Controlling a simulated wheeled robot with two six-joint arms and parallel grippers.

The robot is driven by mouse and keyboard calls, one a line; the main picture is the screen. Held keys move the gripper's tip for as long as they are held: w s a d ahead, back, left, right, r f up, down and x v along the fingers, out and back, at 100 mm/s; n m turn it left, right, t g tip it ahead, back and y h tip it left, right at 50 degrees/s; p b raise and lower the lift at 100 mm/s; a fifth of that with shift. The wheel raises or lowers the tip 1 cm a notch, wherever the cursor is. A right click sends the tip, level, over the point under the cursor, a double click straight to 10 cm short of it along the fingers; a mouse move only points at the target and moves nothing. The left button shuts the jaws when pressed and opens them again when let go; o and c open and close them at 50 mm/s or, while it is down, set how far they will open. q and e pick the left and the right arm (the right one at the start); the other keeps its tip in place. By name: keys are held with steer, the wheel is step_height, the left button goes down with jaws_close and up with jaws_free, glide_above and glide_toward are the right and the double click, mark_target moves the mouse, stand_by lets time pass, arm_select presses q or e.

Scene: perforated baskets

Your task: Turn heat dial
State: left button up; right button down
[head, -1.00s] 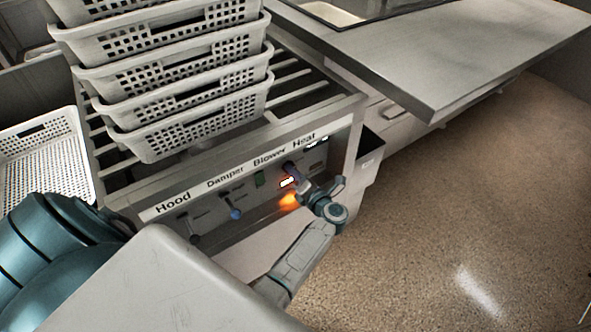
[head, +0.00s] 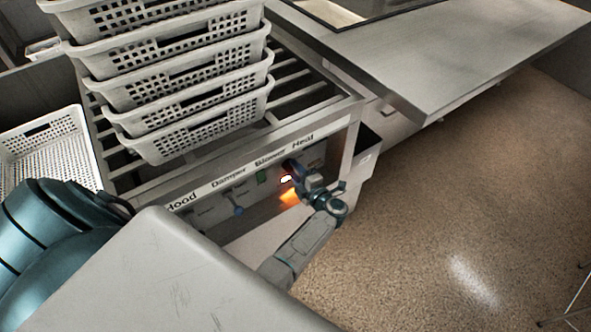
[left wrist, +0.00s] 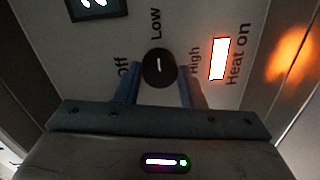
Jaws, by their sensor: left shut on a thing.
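The heat dial (left wrist: 159,68) is a round black knob with a white mark, seen in the left wrist view between the labels Off, Low and High. Its mark points roughly toward Low. My left gripper (left wrist: 159,88) is shut on the dial, one finger on each side. In the head view my left gripper (head: 297,172) is at the right part of the control panel (head: 245,184), below the word Heat, and hides the dial. The "Heat on" lamp (left wrist: 219,58) is lit, with an orange glow beside it. My right gripper is not in view.
Stacked white perforated baskets (head: 195,130) stand on the slatted rack above. A grey counter (head: 440,60) is at right, with open floor (head: 470,200) below it.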

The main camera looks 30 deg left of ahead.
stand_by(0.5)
arm_select(q)
steer(key=o, duration=1)
steer(key=shift+d, duration=0.2)
